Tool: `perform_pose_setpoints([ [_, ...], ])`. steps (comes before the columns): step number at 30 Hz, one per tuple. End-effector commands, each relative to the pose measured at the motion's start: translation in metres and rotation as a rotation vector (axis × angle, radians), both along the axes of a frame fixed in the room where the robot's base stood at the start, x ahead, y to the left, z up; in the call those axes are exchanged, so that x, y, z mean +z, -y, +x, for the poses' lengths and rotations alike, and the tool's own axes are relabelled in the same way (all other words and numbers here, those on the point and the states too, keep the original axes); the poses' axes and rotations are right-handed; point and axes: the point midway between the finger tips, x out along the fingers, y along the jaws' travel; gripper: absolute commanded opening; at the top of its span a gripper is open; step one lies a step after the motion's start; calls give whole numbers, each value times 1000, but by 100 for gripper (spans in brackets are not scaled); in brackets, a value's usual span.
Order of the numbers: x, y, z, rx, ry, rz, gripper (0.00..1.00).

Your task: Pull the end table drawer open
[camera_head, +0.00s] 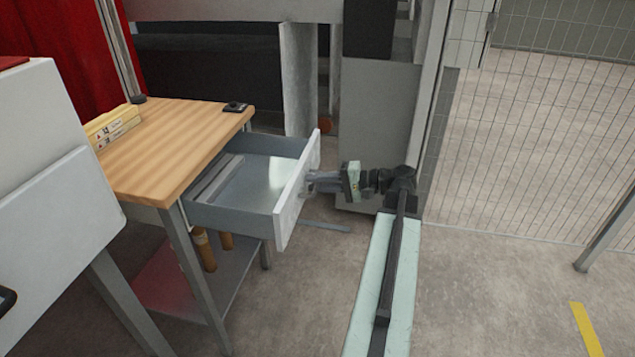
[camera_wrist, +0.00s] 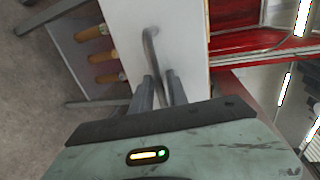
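The end table (camera_head: 185,135) has a wooden top and grey metal legs. Its grey drawer (camera_head: 245,185) stands well open toward the right, with an empty-looking inside. The white drawer front (camera_head: 298,190) faces my gripper (camera_head: 318,180). In the wrist view the front (camera_wrist: 180,45) carries a grey bar handle (camera_wrist: 150,45). My gripper also shows there (camera_wrist: 160,80), its two fingers on either side of the handle's lower part and apparently closed on it. The exact contact is partly hidden by the fingers.
Yellow boxes (camera_head: 113,125) and a small black item (camera_head: 236,107) lie on the tabletop. Brown cylinders (camera_head: 204,250) stand on the lower shelf (camera_head: 165,283). A white cabinet (camera_head: 60,190) is at left, a mesh fence (camera_head: 540,150) at right. Floor in front is clear.

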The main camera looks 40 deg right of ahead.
Motion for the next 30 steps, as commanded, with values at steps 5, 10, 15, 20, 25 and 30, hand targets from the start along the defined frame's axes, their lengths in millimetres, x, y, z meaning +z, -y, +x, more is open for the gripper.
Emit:
perform_pose_setpoints([
  [5,7,14,-20,-3,0,0,20],
  [10,14,32,-47,-3,0,0,20],
  [15,16,40,-61,-1,0,0,20],
  [20,16,40,-62,0,1,-1,20],
  [25,16,40,-62,0,0,0,20],
  [30,16,40,-62,0,0,0,20],
])
